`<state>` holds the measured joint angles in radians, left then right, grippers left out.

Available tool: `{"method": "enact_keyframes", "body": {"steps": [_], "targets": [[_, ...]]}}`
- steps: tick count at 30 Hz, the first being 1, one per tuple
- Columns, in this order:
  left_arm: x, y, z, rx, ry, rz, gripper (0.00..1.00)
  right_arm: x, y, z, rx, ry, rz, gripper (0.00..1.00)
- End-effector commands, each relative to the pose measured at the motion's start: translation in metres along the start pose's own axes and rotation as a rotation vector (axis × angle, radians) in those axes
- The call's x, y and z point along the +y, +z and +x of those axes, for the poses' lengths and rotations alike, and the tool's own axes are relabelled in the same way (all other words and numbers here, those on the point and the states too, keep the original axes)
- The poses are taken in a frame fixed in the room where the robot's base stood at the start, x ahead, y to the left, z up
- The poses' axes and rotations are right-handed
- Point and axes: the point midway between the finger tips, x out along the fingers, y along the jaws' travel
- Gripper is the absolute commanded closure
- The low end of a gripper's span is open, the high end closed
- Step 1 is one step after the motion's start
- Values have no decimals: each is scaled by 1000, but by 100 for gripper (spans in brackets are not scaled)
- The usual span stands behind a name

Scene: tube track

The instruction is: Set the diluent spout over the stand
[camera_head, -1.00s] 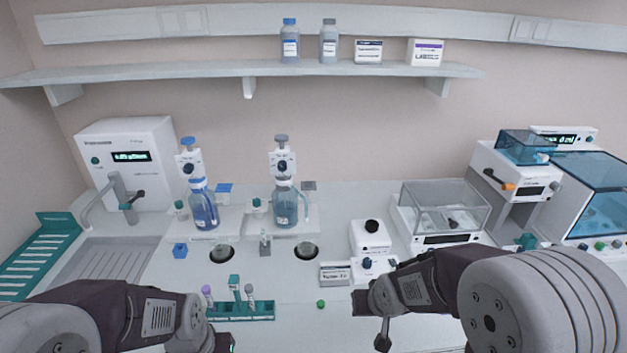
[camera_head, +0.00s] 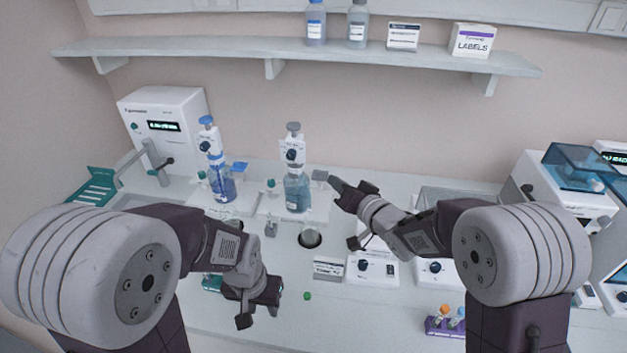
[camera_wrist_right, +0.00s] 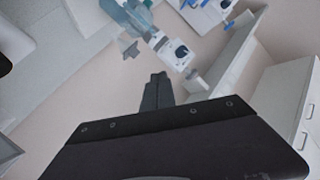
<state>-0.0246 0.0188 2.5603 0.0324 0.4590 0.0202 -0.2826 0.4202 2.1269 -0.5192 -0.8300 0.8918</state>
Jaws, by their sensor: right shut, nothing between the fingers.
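I cannot read which is the diluent. A grey square tab (camera_head: 320,175) stands just right of the grey-topped bottle; it also shows in the right wrist view (camera_wrist_right: 128,48). A small grey stand (camera_head: 271,229) is in front of the bottles, left of a dark round well (camera_head: 310,238). My right gripper (camera_head: 335,182) is shut and empty, close to the tab's right side. My left gripper (camera_head: 266,292) is low in front; its fingers are unclear.
A labelled box (camera_head: 328,267) and a white device with a knob (camera_head: 372,268) sit in front of my right arm. A teal rack (camera_head: 212,283) is mostly hidden by my left arm. A purple rack (camera_head: 446,325) is at front right.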

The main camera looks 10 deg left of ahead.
Motion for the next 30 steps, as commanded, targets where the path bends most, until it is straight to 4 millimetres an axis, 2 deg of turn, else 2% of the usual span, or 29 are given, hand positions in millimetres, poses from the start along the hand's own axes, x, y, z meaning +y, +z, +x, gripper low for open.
{"method": "enact_keyframes", "body": {"steps": [13,15,21,30], "targets": [[1,-3,-26,0,0,0,64,-2,-1,92,-3,0,-1,100],[1,-3,-27,0,0,0,64,-1,14,95,-7,1,1,100],[1,-3,-30,0,0,0,64,0,36,100,-4,1,0,100],[1,-3,-30,0,0,0,64,0,40,101,-1,1,-1,100]]}}
